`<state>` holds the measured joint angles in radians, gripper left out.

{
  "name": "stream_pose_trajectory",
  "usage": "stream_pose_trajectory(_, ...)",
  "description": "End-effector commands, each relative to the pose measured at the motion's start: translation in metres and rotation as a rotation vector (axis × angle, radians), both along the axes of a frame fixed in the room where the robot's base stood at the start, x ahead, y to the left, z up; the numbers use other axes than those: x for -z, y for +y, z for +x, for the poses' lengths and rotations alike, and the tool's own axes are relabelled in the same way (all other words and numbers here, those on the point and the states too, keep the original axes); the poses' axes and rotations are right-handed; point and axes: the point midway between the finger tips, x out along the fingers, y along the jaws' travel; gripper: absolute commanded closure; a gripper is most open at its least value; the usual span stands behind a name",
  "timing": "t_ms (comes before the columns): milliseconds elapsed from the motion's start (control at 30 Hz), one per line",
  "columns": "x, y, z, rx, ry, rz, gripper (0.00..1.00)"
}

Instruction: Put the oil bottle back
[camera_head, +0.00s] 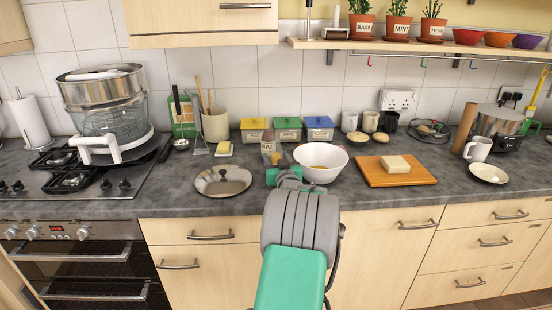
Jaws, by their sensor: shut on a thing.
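A small brownish, see-through container with a pale label, which I take for the oil bottle (270,149), shows just beyond my gripper (281,172), left of the white bowl. My gripper is shut on it, though the fingers and the bottle's lower part are largely hidden behind my own wrist. I cannot tell whether the bottle touches the counter (370,199).
Yellow (255,130), green (288,130) and blue (320,129) lidded boxes stand behind. A wooden board (375,177) with a pale block lies further right.

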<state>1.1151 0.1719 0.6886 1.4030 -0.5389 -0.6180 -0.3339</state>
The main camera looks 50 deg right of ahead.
Motion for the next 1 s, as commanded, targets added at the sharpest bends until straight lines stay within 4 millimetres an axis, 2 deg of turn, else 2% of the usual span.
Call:
stream_pose_trajectory(267,0.002,0.000,0.000,0.000,-0.002,-0.003,1.00)
stream_pose_trajectory(300,0.001,0.000,0.000,0.000,0.000,0.000,0.44)
stream_pose_trajectory(500,0.001,0.000,0.000,0.000,0.000,0.000,0.28)
stream_pose_trajectory(833,-0.004,0.000,0.000,0.000,0.000,0.000,0.26)
stream_pose_trajectory(1000,0.000,0.017,-0.024,0.004,-0.001,-0.001,0.26)
